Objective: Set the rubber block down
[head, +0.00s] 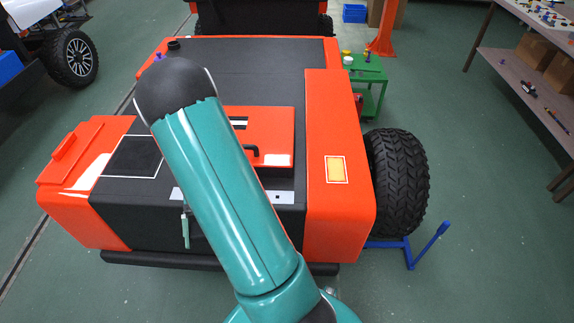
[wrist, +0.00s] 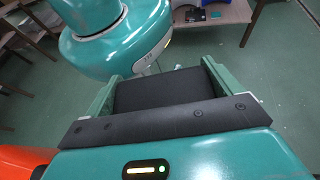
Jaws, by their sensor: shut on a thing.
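The rubber block (wrist: 158,92) is a black, flat-faced block in the wrist view. It sits between the two green fingers of my gripper (wrist: 160,82), which are shut on it from left and right. The dark bar with screws in front of it hides its near side. Green floor shows beyond the block in the wrist view, and I cannot tell what lies directly under it. In the head view my teal arm crosses the orange and black cart (head: 225,70), and I cannot make out the block there.
The cart has a raised orange side panel (head: 335,215) and a black tyre (head: 398,180) at its right. A blue stand (head: 410,250) is by the tyre. A small green table (head: 368,75) stands behind, and a shelf table (head: 520,70) is at far right. Green floor lies between.

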